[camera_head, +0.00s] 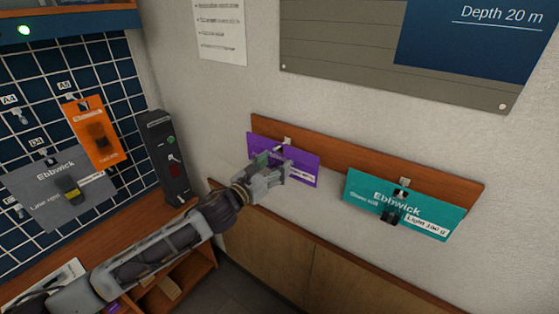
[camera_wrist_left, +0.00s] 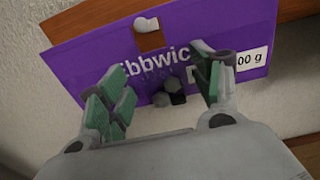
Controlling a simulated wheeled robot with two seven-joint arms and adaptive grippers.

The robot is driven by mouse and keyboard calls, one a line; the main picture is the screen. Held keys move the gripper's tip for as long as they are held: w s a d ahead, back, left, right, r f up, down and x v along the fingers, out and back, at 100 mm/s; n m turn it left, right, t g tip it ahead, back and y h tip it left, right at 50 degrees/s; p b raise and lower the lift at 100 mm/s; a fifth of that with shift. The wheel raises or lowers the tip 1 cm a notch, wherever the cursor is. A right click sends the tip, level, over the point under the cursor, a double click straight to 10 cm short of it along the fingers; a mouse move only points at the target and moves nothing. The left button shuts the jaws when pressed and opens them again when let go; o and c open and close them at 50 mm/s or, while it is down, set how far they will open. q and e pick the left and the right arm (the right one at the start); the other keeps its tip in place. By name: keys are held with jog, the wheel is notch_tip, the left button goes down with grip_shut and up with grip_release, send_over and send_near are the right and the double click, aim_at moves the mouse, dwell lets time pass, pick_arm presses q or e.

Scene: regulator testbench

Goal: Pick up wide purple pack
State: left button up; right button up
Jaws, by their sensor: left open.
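The wide purple pack (camera_head: 306,164) hangs from a hook on a wooden wall rail, partly hidden behind my left gripper (camera_head: 268,164) in the head view. In the left wrist view the purple pack (camera_wrist_left: 84,52) fills much of the upper picture, with white lettering, a white weight label and a small dark item at its middle. My left gripper (camera_wrist_left: 160,92) is open, its green-padded fingers to either side of that dark item. I cannot tell whether the fingers touch the pack. My right gripper is not in view.
A wide teal pack (camera_head: 400,208) hangs to the right on the same wooden rail (camera_head: 335,158). A dark upright box (camera_head: 165,158) stands left of the rail. A grid board at left holds a grey pack (camera_head: 50,190) and an orange pack (camera_head: 88,120).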

pick_arm(q)
jog(key=c, duration=1.4)
jog(key=shift+r, duration=0.3)
jog(key=shift+r, duration=0.5)
jog(key=b+v, duration=0.3)
jog(key=v, duration=1.5)
